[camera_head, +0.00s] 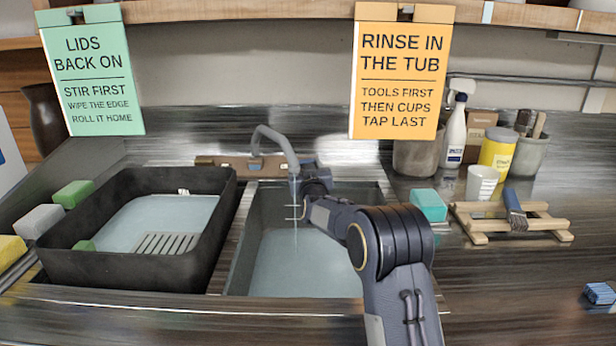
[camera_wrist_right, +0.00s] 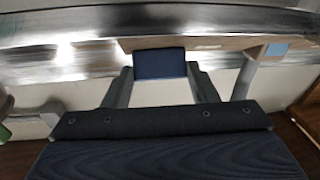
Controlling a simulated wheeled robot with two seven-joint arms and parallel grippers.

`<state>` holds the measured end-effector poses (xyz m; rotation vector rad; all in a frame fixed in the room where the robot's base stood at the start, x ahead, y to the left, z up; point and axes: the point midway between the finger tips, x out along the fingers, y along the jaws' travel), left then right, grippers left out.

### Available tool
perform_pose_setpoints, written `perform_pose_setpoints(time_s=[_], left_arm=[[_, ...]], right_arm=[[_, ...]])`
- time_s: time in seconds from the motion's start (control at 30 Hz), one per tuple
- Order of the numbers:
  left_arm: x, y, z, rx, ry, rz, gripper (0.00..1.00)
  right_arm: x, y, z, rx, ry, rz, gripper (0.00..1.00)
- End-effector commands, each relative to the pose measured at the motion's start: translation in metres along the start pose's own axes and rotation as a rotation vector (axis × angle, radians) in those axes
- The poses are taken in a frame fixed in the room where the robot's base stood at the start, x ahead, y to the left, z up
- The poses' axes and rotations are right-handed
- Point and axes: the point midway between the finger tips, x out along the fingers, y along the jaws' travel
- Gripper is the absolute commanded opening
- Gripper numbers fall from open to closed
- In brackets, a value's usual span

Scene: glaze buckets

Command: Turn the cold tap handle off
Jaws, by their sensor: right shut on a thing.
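The grey tap spout (camera_head: 275,142) arches up from a brown base (camera_head: 232,163) behind the sink (camera_head: 372,190). A thin stream of water (camera_head: 296,205) shows below the spout. My right gripper (camera_head: 312,168) is at the back of the sink, just right of the spout. In the right wrist view, its two grey fingers (camera_wrist_right: 164,88) are on either side of a blue block, which looks like the cold tap handle (camera_wrist_right: 160,63). The gripper is shut on it. In the head view, my own gripper and arm hide the handle. My left gripper is out of view.
A black tub (camera_head: 75,272) with pale liquid stands left of the sink. Teal sponge (camera_head: 429,205), white cup (camera_head: 482,184), wooden rack (camera_head: 545,229) and spray bottle (camera_head: 454,137) stand to the right. An orange sign (camera_head: 400,75) hangs above.

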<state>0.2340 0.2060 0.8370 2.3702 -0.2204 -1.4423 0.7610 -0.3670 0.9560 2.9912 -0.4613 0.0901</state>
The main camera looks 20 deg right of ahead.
Motion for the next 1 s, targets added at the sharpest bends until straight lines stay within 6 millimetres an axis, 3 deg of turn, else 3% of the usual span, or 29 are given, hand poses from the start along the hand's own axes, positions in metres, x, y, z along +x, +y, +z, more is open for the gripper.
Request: perform_pose_setpoints(time_s=[0.33, 0.9, 0.93, 1.0], left_arm=[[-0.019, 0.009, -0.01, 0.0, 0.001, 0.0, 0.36], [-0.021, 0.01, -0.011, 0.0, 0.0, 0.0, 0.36], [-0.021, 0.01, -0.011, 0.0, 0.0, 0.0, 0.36], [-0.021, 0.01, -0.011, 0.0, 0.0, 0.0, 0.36]], right_arm=[[0.001, -0.005, -0.002, 0.08, -0.004, 0.131, 0.3], [0.001, -0.004, -0.001, 0.102, -0.001, 0.161, 0.3], [0.001, -0.004, -0.001, 0.102, -0.001, 0.161, 0.57], [0.001, -0.004, -0.001, 0.102, -0.001, 0.161, 0.66]])
